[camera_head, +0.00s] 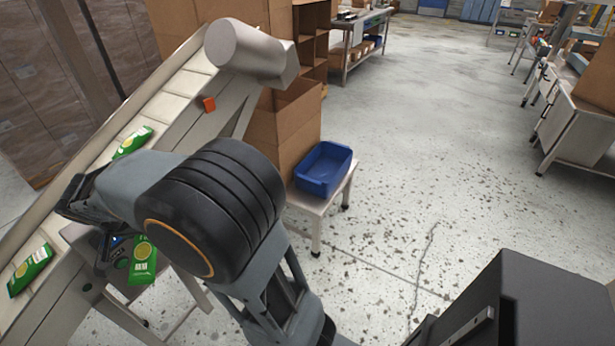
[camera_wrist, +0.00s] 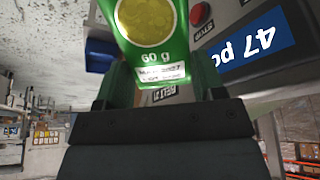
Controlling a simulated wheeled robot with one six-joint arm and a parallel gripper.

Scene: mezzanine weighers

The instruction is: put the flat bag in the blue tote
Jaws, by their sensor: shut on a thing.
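My gripper (camera_wrist: 162,82) is shut on a flat green bag (camera_wrist: 172,50) with a yellow round print and "60 g" on it. The bag appears to be the one hanging below my wrist in the head view (camera_head: 143,262), in front of a weigher. My fingertips are hidden there by the arm. The blue tote (camera_head: 345,163) stands on a low table to the right of my gripper, well apart from it. It is open and looks empty. A blue patch at the upper left of the wrist view may be the tote.
Two more green bags, one farther up (camera_head: 132,142) and one lower (camera_head: 30,270), lie on the sloping conveyor (camera_head: 165,104). The weigher display (camera_wrist: 262,42) is close beside the held bag. A tall cardboard box (camera_head: 290,130) stands next to the tote.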

